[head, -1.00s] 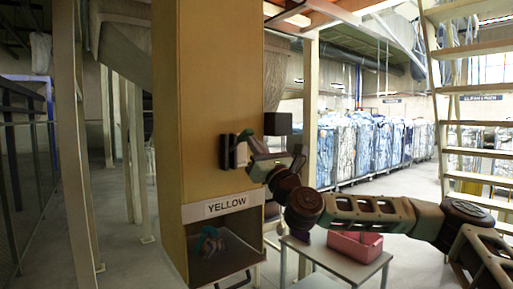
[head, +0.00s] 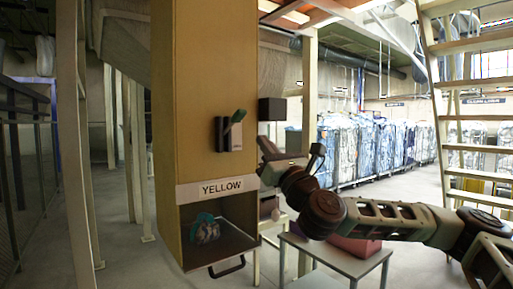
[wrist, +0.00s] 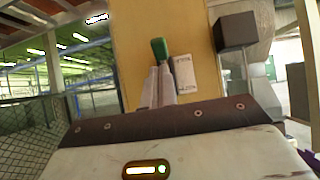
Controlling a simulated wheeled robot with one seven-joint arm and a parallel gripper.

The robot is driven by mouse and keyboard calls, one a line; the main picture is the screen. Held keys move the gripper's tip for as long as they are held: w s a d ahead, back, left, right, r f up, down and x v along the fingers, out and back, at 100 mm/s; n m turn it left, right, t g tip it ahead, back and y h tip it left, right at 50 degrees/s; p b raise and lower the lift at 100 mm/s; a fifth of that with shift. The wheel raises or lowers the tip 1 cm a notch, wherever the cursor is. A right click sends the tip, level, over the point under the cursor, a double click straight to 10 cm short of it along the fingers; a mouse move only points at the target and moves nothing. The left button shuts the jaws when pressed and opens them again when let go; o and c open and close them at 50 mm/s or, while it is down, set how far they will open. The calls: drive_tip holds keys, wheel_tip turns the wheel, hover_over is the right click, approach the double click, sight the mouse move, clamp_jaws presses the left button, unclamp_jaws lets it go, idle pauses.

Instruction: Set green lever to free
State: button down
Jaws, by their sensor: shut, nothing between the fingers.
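The green lever (head: 238,116) stands on a dark mount (head: 228,135) on the front of a tall tan cabinet (head: 207,85). Its handle points up and leans slightly right in the head view. In the wrist view the green lever (wrist: 160,47) shows above my gripper (wrist: 158,73), which hides its lower part. My gripper (head: 262,145) is shut and empty, to the right of the lever in the head view, with a visible gap.
A YELLOW label (head: 222,188) sits above an open bin holding a teal and blue bundle (head: 205,229). A dark box (head: 271,109) is right of the cabinet. A small table (head: 345,264) with a pink bin (head: 358,249) stands below my arm.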

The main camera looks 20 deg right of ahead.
drive_tip(key=shift+s+d+f+b, duration=0.2)
drive_tip(key=shift+s, duration=0.4)
drive_tip(key=shift+s+d+f+b, duration=0.15)
drive_tip(key=shift+s+d, duration=0.05)
drive_tip(key=shift+s, duration=0.45)
drive_tip(key=shift+s+d+f+b, duration=0.2)
drive_tip(key=shift+s, duration=0.4)
